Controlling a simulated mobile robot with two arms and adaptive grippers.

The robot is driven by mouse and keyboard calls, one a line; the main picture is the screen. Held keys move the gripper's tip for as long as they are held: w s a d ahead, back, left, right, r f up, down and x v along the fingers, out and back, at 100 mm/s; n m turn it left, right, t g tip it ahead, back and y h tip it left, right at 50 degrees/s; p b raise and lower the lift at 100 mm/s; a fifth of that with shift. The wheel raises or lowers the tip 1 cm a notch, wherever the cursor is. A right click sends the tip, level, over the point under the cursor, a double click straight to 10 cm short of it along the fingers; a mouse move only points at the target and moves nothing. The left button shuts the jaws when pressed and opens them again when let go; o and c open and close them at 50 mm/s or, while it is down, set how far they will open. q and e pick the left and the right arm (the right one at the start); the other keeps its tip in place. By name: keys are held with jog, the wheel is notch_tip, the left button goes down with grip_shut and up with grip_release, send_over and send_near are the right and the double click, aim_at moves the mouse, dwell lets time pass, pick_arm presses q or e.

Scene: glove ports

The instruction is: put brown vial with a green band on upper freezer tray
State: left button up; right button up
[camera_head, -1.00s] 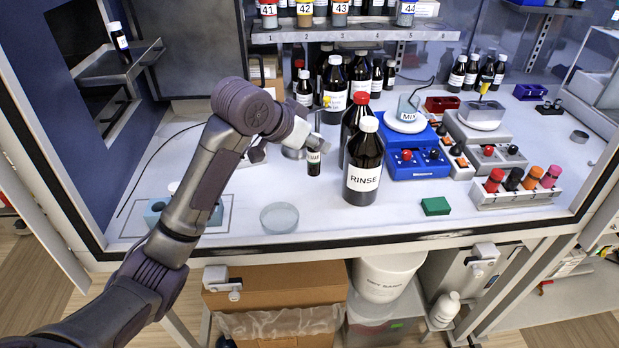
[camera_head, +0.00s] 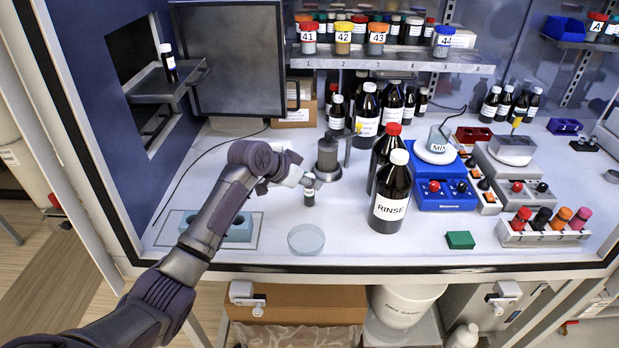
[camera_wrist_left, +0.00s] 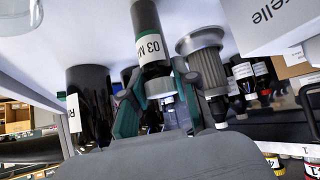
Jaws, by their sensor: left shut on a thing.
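My left gripper (camera_head: 312,180) is shut on a small dark brown vial (camera_head: 309,195) and holds it upright above the worktop. In the left wrist view the fingers (camera_wrist_left: 155,110) close on the vial (camera_wrist_left: 152,55) by its cap end; its green band and a white label starting "03" show. A metal tray (camera_head: 168,91) sticks out of the upper part of the open compartment at the left. A small dark bottle with a white cap (camera_head: 168,64) stands on that tray. A lower tray is partly hidden behind the compartment wall. My right gripper is not in view.
A grey open door (camera_head: 228,60) stands beside the compartment. A grey metal cylinder (camera_head: 327,158) is just behind the gripper. The RINSE bottle (camera_head: 390,195) stands to its right, and a glass dish (camera_head: 306,239) lies in front. The worktop toward the compartment is largely clear.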

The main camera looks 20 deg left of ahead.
pick_arm(q)
jog(key=shift+f, duration=0.2)
jog(key=shift+f, duration=0.2)
jog(key=o, duration=0.9)
jog(key=shift+o, duration=0.2)
jog(key=shift+r, duration=0.15)
jog(key=shift+s+a+r, duration=0.1)
jog(key=shift+s+r, duration=0.05)
jog(key=shift+r, duration=0.05)
jog(key=b+v, duration=0.2)
jog(key=v, duration=0.9)
jog(key=shift+s+r, duration=0.2)
